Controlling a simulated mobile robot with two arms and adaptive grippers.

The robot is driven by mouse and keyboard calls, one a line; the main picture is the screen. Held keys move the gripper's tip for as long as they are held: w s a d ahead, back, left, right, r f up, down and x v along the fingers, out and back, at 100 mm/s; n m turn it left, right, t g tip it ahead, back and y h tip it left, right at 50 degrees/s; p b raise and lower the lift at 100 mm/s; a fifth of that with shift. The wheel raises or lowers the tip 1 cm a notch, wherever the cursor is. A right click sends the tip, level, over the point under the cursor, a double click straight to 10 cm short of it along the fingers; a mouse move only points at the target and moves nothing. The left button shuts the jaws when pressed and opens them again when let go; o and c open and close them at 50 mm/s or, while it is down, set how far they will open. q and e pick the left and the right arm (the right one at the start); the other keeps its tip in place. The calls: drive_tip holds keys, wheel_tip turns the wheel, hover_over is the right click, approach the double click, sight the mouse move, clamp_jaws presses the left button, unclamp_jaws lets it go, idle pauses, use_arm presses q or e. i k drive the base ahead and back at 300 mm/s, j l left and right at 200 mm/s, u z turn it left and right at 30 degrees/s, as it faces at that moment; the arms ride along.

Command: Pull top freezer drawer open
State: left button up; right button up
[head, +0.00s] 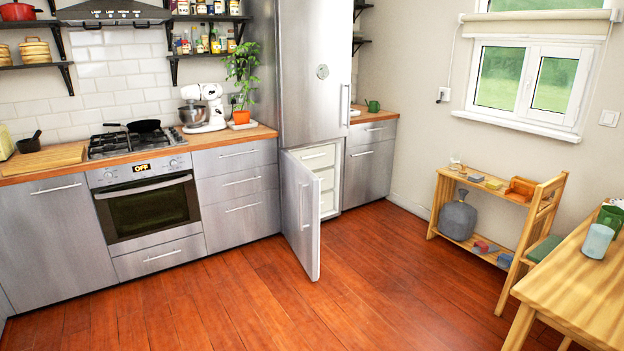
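The tall steel fridge-freezer (312,70) stands in the middle of the kitchen run. Its lower freezer door (302,215) is swung open towards me, hinged on the left. Inside are white freezer drawers stacked one above another. The top freezer drawer (317,157) shows at the upper part of the opening and looks pushed in. The open door hides the left part of the lower drawers. Neither of my grippers shows in the head view.
The wood floor (400,285) before the freezer is clear. A low wooden shelf (484,212) with a grey jug stands to the right. A wooden table (575,290) fills the lower right corner. Counters with an oven (148,205) are on the left.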

sight(298, 153)
drive_tip(key=i+l+z, duration=0.35)
drive_tip(key=i, duration=0.45)
drive_tip(key=i+z, duration=0.4)
drive_tip(key=i, duration=3.35)
drive_tip(key=i+u, duration=0.25)
drive_tip(key=i, duration=0.3)
drive_tip(key=i+l+u, duration=0.25)
drive_tip(key=i, duration=0.25)
drive_tip(key=i+l+u, duration=0.2)
drive_tip(key=i, duration=0.3)
drive_tip(key=i+l+u, duration=0.25)
drive_tip(key=i, duration=0.25)
drive_tip(key=i+l+u, duration=0.3)
drive_tip(key=k+j+u, duration=0.2)
drive_tip(key=k+j, duration=0.15)
drive_tip(key=j, duration=0.25)
drive_tip(key=k+j+u, duration=0.25)
drive_tip(key=j, duration=0.4)
drive_tip(key=k, duration=0.1)
